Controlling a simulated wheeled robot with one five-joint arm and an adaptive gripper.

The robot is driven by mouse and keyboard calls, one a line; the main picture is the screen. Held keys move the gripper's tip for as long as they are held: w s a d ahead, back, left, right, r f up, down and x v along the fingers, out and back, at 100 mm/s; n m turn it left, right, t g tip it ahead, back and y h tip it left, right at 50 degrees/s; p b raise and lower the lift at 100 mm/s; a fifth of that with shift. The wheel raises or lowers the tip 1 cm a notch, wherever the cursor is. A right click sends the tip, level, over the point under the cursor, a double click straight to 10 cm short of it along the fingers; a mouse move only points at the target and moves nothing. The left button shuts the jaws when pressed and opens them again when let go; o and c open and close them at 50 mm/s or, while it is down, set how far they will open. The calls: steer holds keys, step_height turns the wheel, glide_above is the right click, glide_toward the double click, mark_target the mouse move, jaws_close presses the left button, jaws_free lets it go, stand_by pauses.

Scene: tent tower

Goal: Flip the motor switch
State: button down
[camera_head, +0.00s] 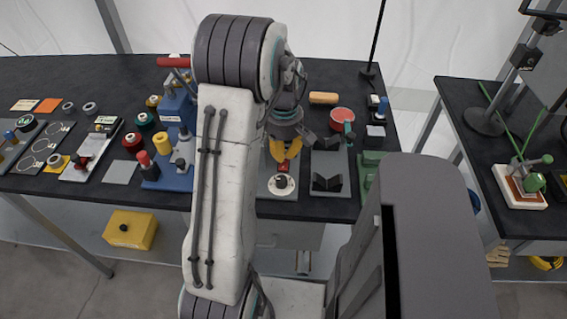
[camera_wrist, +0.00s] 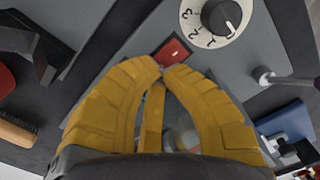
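A red rocker switch (camera_wrist: 172,52) is set in a grey panel (camera_wrist: 262,48) in the wrist view. I take it to be the motor switch. It lies just beyond my yellow fingertips (camera_wrist: 162,69), which come together at its near edge; I cannot tell whether they touch it. My gripper is shut with nothing seen between the tips. In the head view my gripper (camera_head: 284,163) points down over the panel, just behind a white numbered dial (camera_head: 281,186) with a black knob. The dial (camera_wrist: 219,18) also shows beside the switch in the wrist view.
A small lever with a round knob (camera_wrist: 263,75) stands right of the switch in the wrist view. In the head view, a black V-block (camera_head: 327,183) and a red round container (camera_head: 342,115) are right of my gripper. A blue fixture (camera_head: 170,172) stands left.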

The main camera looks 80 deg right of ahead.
mark_target(284, 160)
steer(key=shift+f+b, duration=0.65)
steer(key=shift+f, duration=0.3)
stand_by(0.5)
steer(key=shift+r, duration=0.1)
steer(key=shift+r+p, duration=2.75)
steer(key=shift+r, duration=0.75)
